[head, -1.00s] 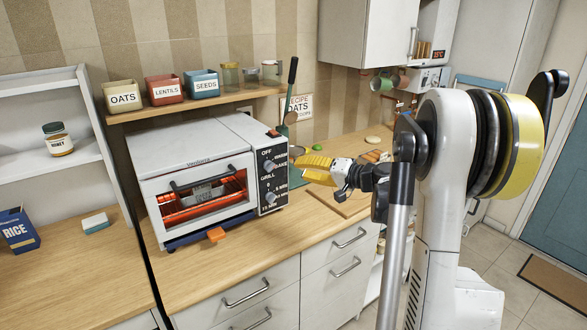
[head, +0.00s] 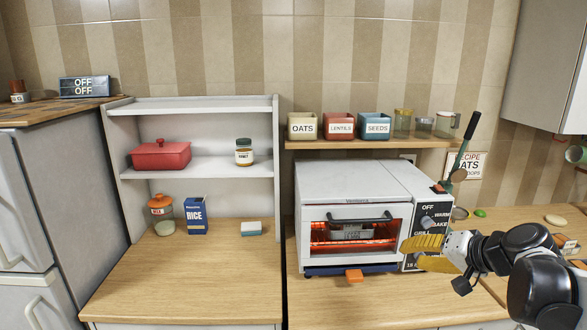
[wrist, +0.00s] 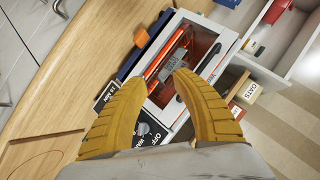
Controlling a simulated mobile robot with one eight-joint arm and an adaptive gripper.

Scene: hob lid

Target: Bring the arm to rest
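My gripper (head: 428,254) has yellow ridged fingers and is in front of the right side of the white toaster oven (head: 345,182), near its control panel. In the wrist view the two fingers (wrist: 150,95) stand apart with nothing between them, and the oven (wrist: 211,40) lies beyond them. The oven door is shut, the heating elements glow orange, and a grey tin (head: 351,231) shows inside through the glass. The forearm comes in from the right edge of the head view.
A shelf above the oven holds an oats box (head: 302,126), a lentils box (head: 340,127) and a seeds box (head: 375,126). A white shelf unit (head: 197,103) stands left. An orange block (head: 354,276) sits in front of the oven. The left worktop (head: 190,280) is mostly clear.

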